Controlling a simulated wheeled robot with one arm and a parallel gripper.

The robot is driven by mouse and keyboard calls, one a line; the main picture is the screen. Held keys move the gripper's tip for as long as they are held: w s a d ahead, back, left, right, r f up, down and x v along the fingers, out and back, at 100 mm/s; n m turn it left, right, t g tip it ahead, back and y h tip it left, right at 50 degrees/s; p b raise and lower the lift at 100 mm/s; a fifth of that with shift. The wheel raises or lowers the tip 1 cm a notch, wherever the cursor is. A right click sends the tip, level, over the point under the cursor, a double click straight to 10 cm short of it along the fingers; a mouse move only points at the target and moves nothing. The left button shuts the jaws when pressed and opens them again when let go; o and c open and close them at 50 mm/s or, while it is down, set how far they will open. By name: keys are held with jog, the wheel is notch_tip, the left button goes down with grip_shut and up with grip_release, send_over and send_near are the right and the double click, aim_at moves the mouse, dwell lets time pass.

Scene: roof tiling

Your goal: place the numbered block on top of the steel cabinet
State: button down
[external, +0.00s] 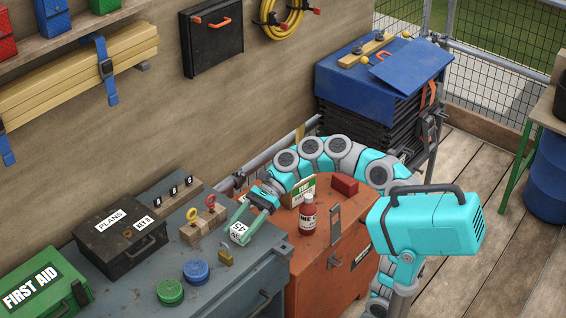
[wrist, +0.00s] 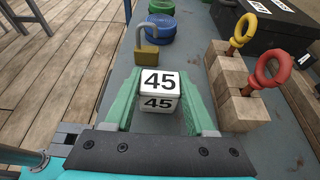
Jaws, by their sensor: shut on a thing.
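A white numbered block (external: 239,232) marked 45 is held between the green fingers of my gripper (external: 249,221). In the wrist view the block (wrist: 159,92) sits between the two fingertips, with its number showing on the top and near faces. The grey-blue steel cabinet (external: 252,263) lies beneath the block, near its edge beside the orange cabinet. I cannot tell whether the block touches the cabinet top or is slightly above it.
On the grey top are a brass padlock (external: 225,257), a green round tin (external: 170,292), a blue one (external: 196,271), wooden blocks with rings (external: 204,222) and a black case (external: 120,228). A red bottle (external: 307,214) stands on the orange cabinet (external: 325,240).

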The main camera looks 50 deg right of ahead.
jog(key=shift+f, duration=0.15)
jog(key=shift+c, duration=1.2)
grip_release()
jog(key=v, duration=1.2)
jog(key=shift+p, duration=0.4)
